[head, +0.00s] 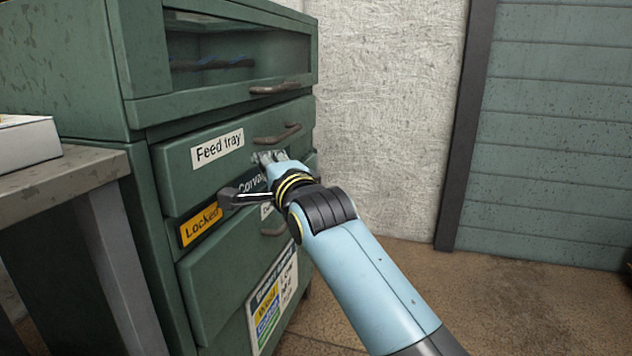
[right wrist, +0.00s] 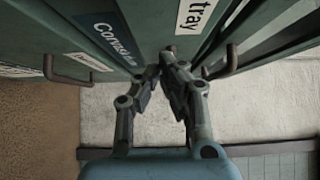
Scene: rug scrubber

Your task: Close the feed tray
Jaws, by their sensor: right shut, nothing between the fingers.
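The feed tray (head: 180,168) is a green drawer front with a white "Feed tray" label and a dark bar handle (head: 278,134). It looks to stand a little out from the cabinet; how far is hard to tell. Its label also shows in the right wrist view (right wrist: 196,14). My right gripper (head: 266,157) is shut and empty, its fingertips at the lower part of the tray front, below the handle. In the right wrist view its fingertips (right wrist: 162,66) meet near the tray front; I cannot tell whether they touch it. My left gripper is out of view.
A green cabinet (head: 125,60) holds a glass-fronted compartment above. Below the tray are an orange "Locked" label (head: 200,224), a partly hidden "Convey..." label and a lower drawer (head: 215,275). A grey bench (head: 60,180) stands left. Floor to the right is clear.

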